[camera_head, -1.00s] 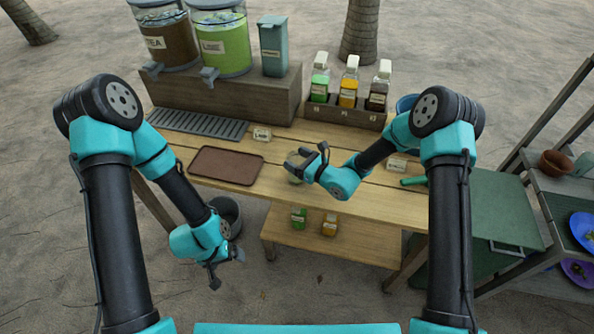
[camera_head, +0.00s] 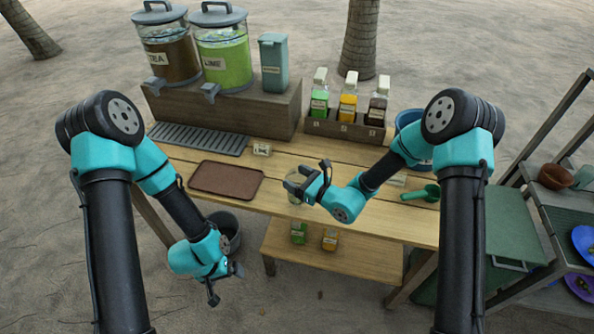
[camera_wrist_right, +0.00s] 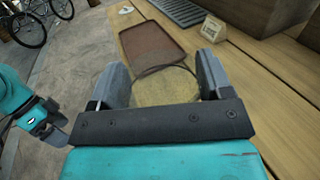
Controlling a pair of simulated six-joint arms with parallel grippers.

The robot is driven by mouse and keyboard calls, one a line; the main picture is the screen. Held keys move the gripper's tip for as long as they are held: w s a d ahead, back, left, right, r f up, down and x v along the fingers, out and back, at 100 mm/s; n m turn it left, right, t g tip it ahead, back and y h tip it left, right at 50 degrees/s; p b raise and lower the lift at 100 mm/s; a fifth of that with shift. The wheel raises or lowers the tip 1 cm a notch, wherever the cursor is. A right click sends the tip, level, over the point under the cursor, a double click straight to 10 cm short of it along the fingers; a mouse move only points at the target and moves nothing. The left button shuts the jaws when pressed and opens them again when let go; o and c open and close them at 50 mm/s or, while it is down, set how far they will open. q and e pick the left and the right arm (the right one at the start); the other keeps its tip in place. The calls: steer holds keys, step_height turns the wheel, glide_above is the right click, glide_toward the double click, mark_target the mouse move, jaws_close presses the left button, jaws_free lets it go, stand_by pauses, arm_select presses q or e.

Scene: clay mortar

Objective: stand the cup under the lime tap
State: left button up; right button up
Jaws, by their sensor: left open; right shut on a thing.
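The lime dispenser (camera_head: 223,50) is a clear tank of green drink with a grey lid. Its grey lime tap (camera_head: 210,91) sticks out in front, above the slotted drip tray (camera_head: 198,138). My right gripper (camera_head: 306,178) is shut on the clear cup (camera_head: 294,187) over the table, right of the brown tray. In the right wrist view the cup (camera_wrist_right: 165,88) sits between the two fingers, and the hand hides part of it. I cannot tell whether the cup touches the table. My left gripper (camera_head: 226,284) is open and empty, low in front of the table.
The brown tray (camera_head: 226,181) lies between the cup and the drip tray. A small label card (camera_head: 262,149) stands behind it. The tea dispenser (camera_head: 167,55) is left of the lime one. A bottle rack (camera_head: 345,128) stands at the back, and a green scoop (camera_head: 421,193) lies at the right.

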steer(key=s+r, duration=0.1)
steer(key=s, duration=0.9)
steer(key=shift+s, duration=0.4)
steer(key=w+d+r+m+t+h, duration=0.3)
steer(key=w+h, duration=0.1)
steer(key=w, duration=0.1)
steer(key=w+d+r+m+t+h, duration=0.3)
steer(key=w+d+m+h, duration=0.1)
steer(key=w+h, duration=0.1)
steer(key=shift+w, duration=0.8)
